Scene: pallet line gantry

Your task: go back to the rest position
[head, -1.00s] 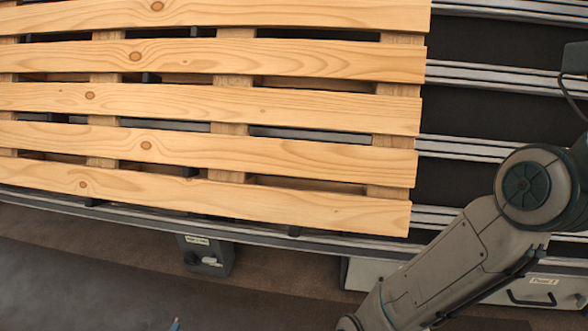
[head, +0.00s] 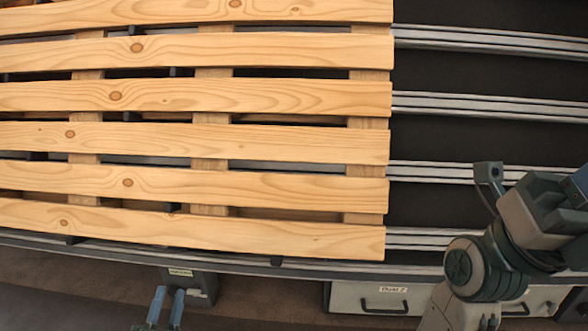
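My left gripper (head: 168,293) shows at the bottom edge, left of centre, below the pallet's near edge. Its two blue-grey fingers stand apart with a narrow gap and nothing between them. My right arm comes in at the lower right, over the conveyor to the right of the pallet. Its wrist end runs off the right edge. Only a bluish part of what looks like my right gripper shows there, and its fingertips are hidden. The wooden pallet (head: 270,238) lies flat on the conveyor, apart from both arms.
The conveyor's metal rails (head: 480,108) run across, with dark gaps between them, and are bare right of the pallet. A grey drawer unit (head: 345,297) with handles sits below the near rail. A small dark labelled box (head: 203,285) hangs under the pallet's near edge, by my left gripper.

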